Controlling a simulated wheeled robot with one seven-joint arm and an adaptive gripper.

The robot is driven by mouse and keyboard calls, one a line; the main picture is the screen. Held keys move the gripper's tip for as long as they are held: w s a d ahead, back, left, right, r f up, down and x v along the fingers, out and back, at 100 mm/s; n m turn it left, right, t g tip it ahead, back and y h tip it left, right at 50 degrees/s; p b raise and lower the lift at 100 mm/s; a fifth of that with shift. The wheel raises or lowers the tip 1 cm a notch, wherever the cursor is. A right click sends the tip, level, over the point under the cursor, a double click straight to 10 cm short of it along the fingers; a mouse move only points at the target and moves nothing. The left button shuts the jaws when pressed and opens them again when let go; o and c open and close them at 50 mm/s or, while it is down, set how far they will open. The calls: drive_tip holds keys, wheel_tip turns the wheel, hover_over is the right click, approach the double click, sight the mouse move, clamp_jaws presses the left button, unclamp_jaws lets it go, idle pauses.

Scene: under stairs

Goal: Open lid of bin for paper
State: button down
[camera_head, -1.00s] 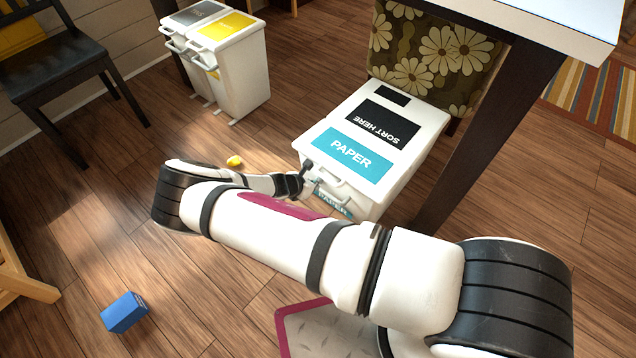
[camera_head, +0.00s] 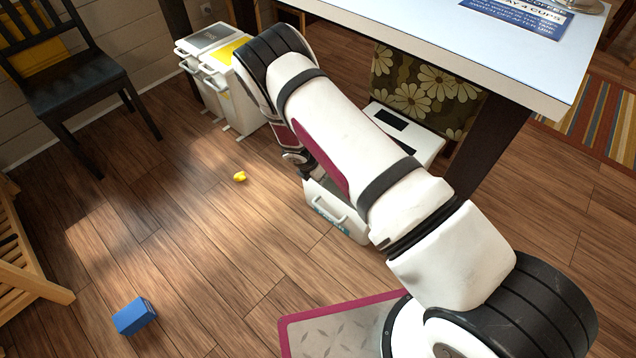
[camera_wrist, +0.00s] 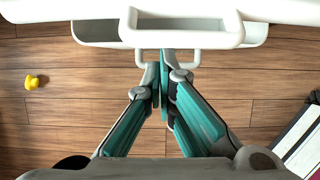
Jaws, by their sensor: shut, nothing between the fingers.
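The white paper bin (camera_head: 430,148) stands under the table in the head view. My arm covers most of its top, including the paper panel. Its lower front with a handle and a teal label shows below my arm; whether the lid is raised I cannot tell. In the wrist view, a thick white handle (camera_wrist: 185,37) crosses the top of the picture, with a thinner bar below it. My gripper (camera_wrist: 163,72) is shut and empty, its fingertips at the thinner bar just below the thick handle. Contact is unclear. My arm mostly hides the gripper in the head view.
A white table (camera_head: 480,45) with a dark leg (camera_head: 487,150) stands over and right of the bin. Other bins (camera_head: 235,95) and a black chair (camera_head: 75,80) are at the left. A yellow toy (camera_head: 240,176) and blue box (camera_head: 134,316) lie on the open floor.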

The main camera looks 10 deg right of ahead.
drive_tip(key=shift+y, duration=0.3)
drive_tip(key=w+d+r, duration=0.1)
drive_tip(key=d+r, duration=0.1)
drive_tip(key=w+d+r, duration=0.1)
drive_tip(key=d+r, duration=0.1)
drive_tip(key=r, duration=0.1)
drive_tip(key=w+d+r, duration=0.2)
drive_tip(key=r, duration=0.1)
drive_tip(key=shift+w+r, duration=0.1)
drive_tip(key=shift+r, duration=0.05)
drive_tip(key=w+d+r, duration=0.3)
drive_tip(key=d, duration=0.1)
drive_tip(key=shift+w+d+r, duration=0.25)
drive_tip(key=shift+w+d, duration=0.05)
drive_tip(key=shift+d, duration=0.05)
drive_tip(key=shift+f, duration=0.1)
idle(0.4)
